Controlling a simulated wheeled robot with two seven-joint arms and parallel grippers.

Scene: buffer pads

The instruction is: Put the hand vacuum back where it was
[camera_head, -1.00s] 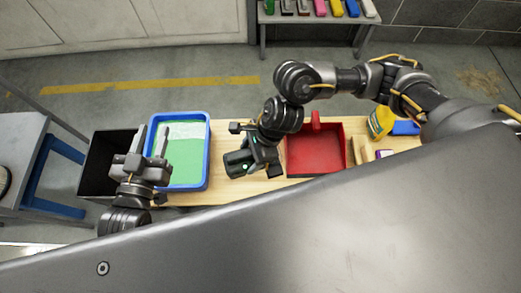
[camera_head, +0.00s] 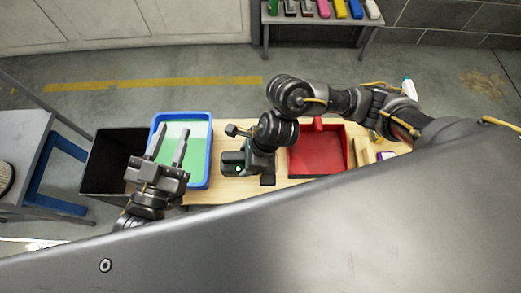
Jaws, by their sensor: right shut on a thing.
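The hand vacuum (camera_head: 231,162) appears as a dark green and black body at the middle of the wooden table (camera_head: 210,192), between the blue tray and the red bin. My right gripper (camera_head: 254,156) is shut on it, pointing down from above. Much of the vacuum is hidden by the gripper, and I cannot tell whether it touches the table. My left gripper (camera_head: 171,147) is open and empty, with its two fingers apart over the lower part of the blue tray.
The blue tray (camera_head: 209,150) has a green and white inside. A black bin (camera_head: 90,175) stands left of it. The red bin (camera_head: 318,172) is right of the vacuum, with small blocks (camera_head: 361,150) beyond it. A grey side table (camera_head: 20,140) is at far left.

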